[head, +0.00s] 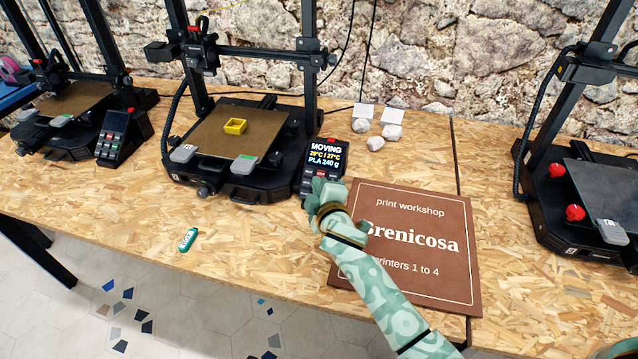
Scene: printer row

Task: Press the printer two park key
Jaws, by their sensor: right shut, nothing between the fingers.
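The middle printer (240,186) has a black control box with a lit screen (326,154) at its front right corner. The screen reads "MOVING", "29°C / 27°C" and "PLA 240 g". A row of small keys (322,172) lies below the screen; their labels are too small to read. My right gripper (322,188) is shut and empty, with its tips at the lower part of this box. It hides some of the key panel, and I cannot tell whether it touches a key.
A yellow printed part (235,126) sits on the middle bed. A brown sign (455,215) lies under my right forearm. Pale stones with cards (392,131) stand behind the box. A green stick (188,240) lies near the front edge. Other printers (80,97) flank it.

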